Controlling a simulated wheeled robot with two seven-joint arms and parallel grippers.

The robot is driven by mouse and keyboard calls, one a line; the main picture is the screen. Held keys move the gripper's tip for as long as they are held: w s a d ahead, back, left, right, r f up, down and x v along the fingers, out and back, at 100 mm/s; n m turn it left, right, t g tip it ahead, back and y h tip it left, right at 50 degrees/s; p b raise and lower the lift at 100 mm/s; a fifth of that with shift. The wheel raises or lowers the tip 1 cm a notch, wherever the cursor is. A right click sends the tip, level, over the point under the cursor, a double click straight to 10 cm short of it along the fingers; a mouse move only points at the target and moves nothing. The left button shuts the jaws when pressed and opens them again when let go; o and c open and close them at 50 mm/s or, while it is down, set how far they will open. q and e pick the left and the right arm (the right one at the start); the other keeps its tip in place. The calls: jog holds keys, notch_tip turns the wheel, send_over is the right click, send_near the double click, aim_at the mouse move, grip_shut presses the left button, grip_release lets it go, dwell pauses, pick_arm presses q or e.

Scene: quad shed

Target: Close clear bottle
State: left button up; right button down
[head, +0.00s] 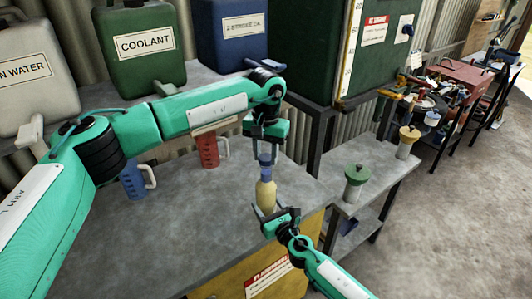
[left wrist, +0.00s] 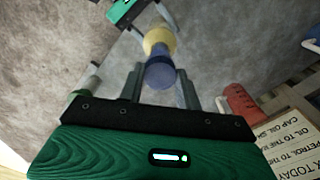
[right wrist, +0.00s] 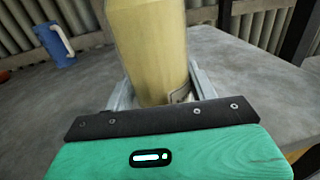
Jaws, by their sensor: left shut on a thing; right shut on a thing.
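The clear bottle (head: 265,193) stands upright near the right edge of the workbench, with yellowish contents. A blue cap (head: 265,159) is at the top of its neck; I cannot tell whether it is seated or threaded. My left gripper (head: 264,146) comes from above, shut on the blue cap. The left wrist view shows the cap (left wrist: 160,73) between its fingers, with the bottle (left wrist: 158,40) beyond. My right gripper (head: 272,214) is shut around the bottle's lower body from the front. The right wrist view shows the body (right wrist: 150,50) between its fingers.
A red jug (head: 209,150) and a blue jug (head: 133,180) stand on the workbench (head: 200,235) to the left. A green coolant can (head: 143,50) stands behind. A green-topped container (head: 355,182) stands on the lower shelf to the right. The front of the workbench is clear.

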pick_arm(q)
jog(key=m, duration=0.3)
jog(key=o, duration=0.9)
jog(key=shift+o, duration=0.2)
jog(key=shift+r, duration=0.1)
jog(key=shift+r, duration=2.2)
jog(key=shift+n, duration=0.3)
jog(key=shift+c, duration=0.5)
